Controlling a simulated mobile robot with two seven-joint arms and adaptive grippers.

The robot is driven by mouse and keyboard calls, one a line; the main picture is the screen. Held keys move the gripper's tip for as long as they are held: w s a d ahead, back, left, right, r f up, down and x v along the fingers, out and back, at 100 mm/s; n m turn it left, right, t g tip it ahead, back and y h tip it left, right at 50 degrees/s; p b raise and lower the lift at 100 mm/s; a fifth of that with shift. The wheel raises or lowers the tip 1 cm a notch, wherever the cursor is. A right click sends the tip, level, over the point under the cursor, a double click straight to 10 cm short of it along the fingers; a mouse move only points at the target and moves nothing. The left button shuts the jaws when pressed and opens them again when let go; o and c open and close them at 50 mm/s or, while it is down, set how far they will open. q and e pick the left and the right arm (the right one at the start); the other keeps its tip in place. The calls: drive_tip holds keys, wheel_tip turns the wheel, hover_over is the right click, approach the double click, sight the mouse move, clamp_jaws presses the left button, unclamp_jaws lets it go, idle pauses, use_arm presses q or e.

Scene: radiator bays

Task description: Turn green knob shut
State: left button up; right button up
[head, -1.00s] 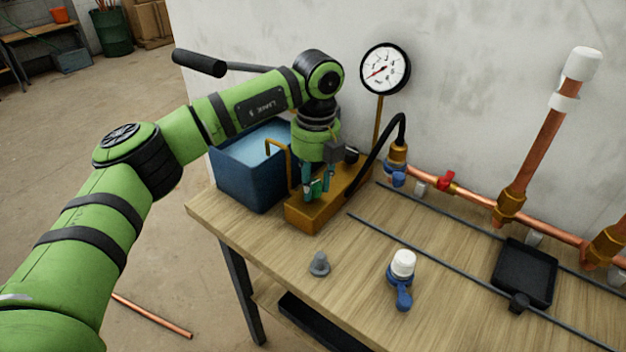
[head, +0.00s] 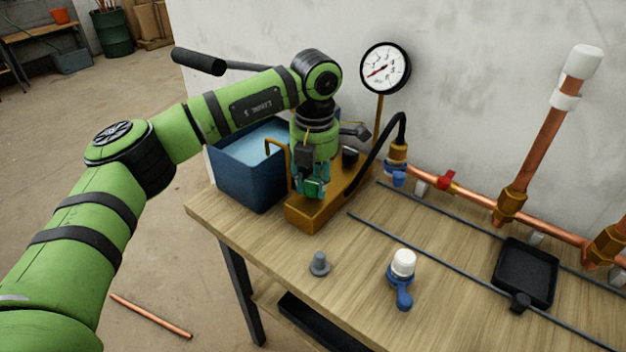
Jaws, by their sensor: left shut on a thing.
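The green knob (head: 313,188) sits on the front part of the brass-coloured pump base (head: 305,216), on the left part of the workbench. My left gripper (head: 313,184) points down over the base, its fingers shut around the green knob, hiding part of it. The pressure gauge (head: 385,68) stands on a stem behind the pump; its red needle points to the lower left. My right gripper is out of view.
A blue water tank (head: 240,176) stands close left of the pump, with a black-gripped lever (head: 199,62) above it. A black hose (head: 376,160) arcs to copper pipes on the right. A grey plug (head: 319,264), a blue-handled valve (head: 401,279) and a black tray (head: 525,272) lie on the bench (head: 370,255).

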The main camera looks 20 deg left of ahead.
sight(313, 185)
use_arm(q)
drive_tip(key=shift+s+f+m, duration=0.1)
drive_tip(key=shift+m, duration=0.75)
drive_tip(key=shift+s+f+m, duration=0.1)
drive_tip(key=shift+m, duration=0.75)
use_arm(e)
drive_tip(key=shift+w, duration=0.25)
use_arm(q)
drive_tip(key=o, duration=1.1)
drive_tip(key=shift+o, duration=0.2)
drive_tip(key=shift+a+r, duration=0.1)
drive_tip(key=shift+w+r, duration=0.15)
drive_tip(key=shift+r, duration=0.15)
wheel_tip(313, 185, up, 12)
drive_tip(key=shift+s+d+f, duration=0.2)
drive_tip(key=shift+f, duration=0.05)
